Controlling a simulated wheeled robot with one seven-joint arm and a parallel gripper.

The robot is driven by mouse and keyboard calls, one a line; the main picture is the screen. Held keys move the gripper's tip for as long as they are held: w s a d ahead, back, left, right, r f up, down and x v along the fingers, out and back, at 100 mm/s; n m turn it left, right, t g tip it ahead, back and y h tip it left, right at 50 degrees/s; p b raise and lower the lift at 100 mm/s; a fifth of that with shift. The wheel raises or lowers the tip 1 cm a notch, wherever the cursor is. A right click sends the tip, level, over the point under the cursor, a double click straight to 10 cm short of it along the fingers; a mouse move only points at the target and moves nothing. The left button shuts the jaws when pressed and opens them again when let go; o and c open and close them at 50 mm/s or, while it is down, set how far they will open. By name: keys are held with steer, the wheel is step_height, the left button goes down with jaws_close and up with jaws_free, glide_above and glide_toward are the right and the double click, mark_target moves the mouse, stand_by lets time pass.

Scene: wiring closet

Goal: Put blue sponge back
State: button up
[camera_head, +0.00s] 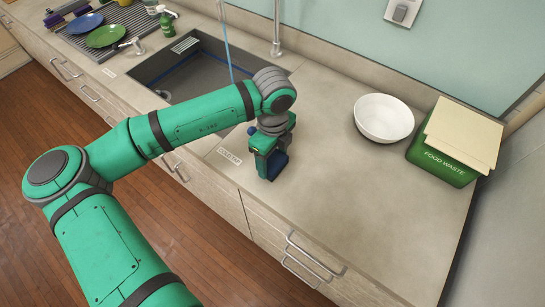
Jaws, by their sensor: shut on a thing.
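My gripper (268,160) points down over the counter to the right of the sink, near the counter's front edge. It is shut on the blue sponge (278,163), which shows as a dark blue block between the green fingers. The fingers hide part of the sponge. I cannot tell whether the sponge touches the counter. A small white label (229,156) lies on the counter just left of my gripper; its writing is too small to read surely.
The grey sink (190,75) with a tap (276,30) lies behind my arm. A drying rack (125,22) with a green plate (106,36) and a blue plate (85,23) is at far left. A white bowl (384,117) and a food waste bin (440,160) stand right. Counter between is clear.

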steer(key=shift+f, duration=0.35)
steer(key=o, duration=1)
steer(key=o, duration=0.5)
steer(key=shift+o, duration=0.2)
steer(key=shift+r, duration=0.1)
steer(key=shift+r, duration=3.9)
